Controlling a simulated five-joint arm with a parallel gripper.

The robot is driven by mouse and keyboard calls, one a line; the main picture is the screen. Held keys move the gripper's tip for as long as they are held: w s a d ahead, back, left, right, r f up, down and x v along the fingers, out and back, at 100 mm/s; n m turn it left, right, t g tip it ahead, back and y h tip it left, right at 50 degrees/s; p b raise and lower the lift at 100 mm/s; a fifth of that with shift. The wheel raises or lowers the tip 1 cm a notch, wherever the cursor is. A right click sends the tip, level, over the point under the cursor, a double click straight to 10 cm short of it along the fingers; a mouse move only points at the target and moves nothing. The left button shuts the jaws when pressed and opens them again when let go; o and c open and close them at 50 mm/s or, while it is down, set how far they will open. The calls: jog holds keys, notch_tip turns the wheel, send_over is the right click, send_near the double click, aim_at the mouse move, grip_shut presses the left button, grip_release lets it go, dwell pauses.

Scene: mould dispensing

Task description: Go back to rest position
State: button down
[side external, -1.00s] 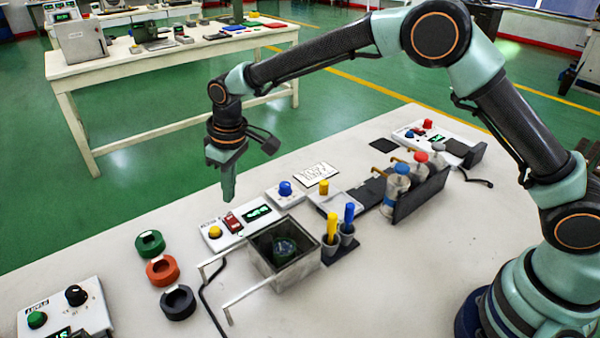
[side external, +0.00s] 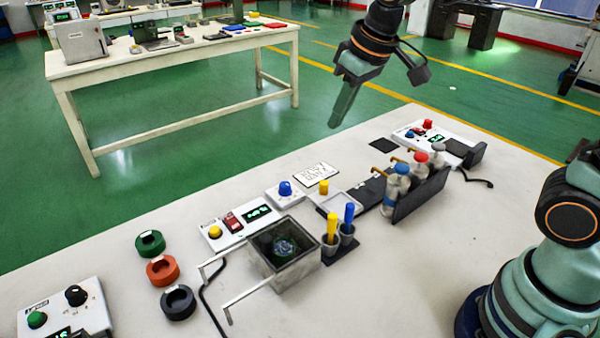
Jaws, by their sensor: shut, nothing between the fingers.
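My gripper (side external: 345,104) is at the upper middle of the side external view, raised high above the table. Its fingers are together, point down and slightly left, and hold nothing. It touches nothing. Most of my upper arm is out of the picture. Below it stands the white work table (side external: 420,255). A metal box with an open top (side external: 297,272) sits on the table, with a dark, partly clear round thing inside.
Three rings, green (side external: 150,243), orange (side external: 162,269) and black (side external: 178,302), lie at the left. Capped bottles (side external: 397,187) stand in a dark rack. Yellow (side external: 332,228) and blue (side external: 349,216) handled tools stand in cups. Control boxes (side external: 238,226) line the far side.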

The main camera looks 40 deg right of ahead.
jog(key=s+d+f+m+t, duration=0.1)
jog(key=s+d+m, duration=0.1)
jog(key=s+d, duration=0.4)
jog(key=s, duration=0.4)
jog(key=shift+h, duration=0.3)
jog(key=shift+d, duration=0.1)
